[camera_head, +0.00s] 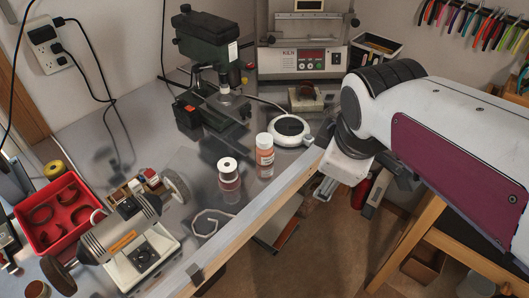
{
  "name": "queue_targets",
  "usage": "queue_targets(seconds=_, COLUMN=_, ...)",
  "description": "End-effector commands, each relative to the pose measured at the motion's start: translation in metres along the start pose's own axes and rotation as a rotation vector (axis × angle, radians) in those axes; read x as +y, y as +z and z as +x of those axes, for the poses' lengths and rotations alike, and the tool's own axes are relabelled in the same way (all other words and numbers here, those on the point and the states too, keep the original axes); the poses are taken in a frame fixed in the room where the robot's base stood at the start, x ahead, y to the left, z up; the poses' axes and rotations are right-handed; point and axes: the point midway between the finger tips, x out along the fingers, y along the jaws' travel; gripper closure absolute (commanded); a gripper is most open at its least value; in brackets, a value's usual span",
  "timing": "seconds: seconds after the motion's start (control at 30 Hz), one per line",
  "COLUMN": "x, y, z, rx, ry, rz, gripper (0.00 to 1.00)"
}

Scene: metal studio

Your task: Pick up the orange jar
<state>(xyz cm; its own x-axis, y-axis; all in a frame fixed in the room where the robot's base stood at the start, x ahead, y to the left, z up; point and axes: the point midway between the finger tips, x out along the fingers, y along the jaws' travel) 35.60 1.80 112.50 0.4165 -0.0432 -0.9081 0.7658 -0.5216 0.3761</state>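A reddish-orange jar (264,158) with a white lid and a pale label stands upright on the metal bench near its front edge. Which of the two is the orange jar is not certain. My gripper (325,189) hangs beyond the bench edge, to the right of both and apart from them. It is small in view and partly hidden by my wrist, so its opening is unclear.
A white round device (290,130) sits right behind the jar. A dark green drill press (207,50) stands behind to the left. The bench's wooden front edge (260,213) is near.

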Motion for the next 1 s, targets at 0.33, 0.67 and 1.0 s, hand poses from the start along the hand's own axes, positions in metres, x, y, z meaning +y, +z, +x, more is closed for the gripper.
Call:
queue_targets(seconds=0.33, x=0.028, y=-0.044, z=0.035, rx=-0.026, ry=-0.017, rz=-0.485, gripper=0.44)
queue_targets(seconds=0.67, x=0.045, y=-0.088, z=0.075, rx=-0.041, ry=-0.036, rz=-0.948, gripper=0.44)
queue_targets(seconds=1.0, x=0.051, y=-0.135, z=0.125, rx=-0.048, ry=-0.062, rz=-1.43, gripper=0.44)
